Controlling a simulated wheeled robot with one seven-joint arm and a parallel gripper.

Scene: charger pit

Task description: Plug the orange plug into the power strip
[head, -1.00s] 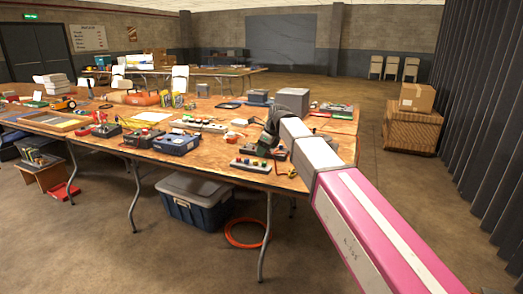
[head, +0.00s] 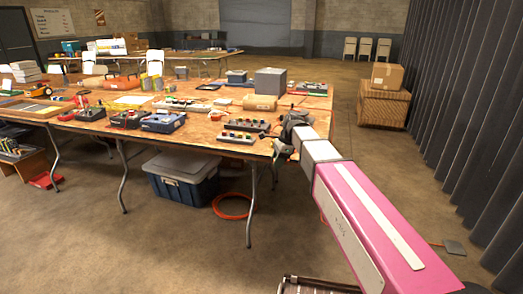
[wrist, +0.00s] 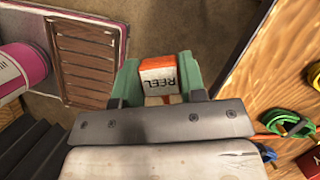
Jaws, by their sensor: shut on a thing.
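My gripper (wrist: 160,82) has green fingers and is shut on the orange plug (wrist: 158,66), which has a white band reading "REEL". In the wrist view it is over the floor, beside the table edge. In the head view my gripper (head: 288,132) is dark and small at the table's front right edge; the plug is hard to make out there. A dark strip (head: 247,124) with round sockets or knobs lies on the table left of my gripper. A longer pale strip (head: 182,104) lies farther back. I cannot tell which is the power strip.
The wooden table (head: 205,128) holds a button box (head: 237,137), a grey box (head: 270,80) and a tan cylinder (head: 259,103). A blue bin (head: 183,180) and an orange ring (head: 232,206) are underneath. A green cable coil (wrist: 285,122) lies near the table edge.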

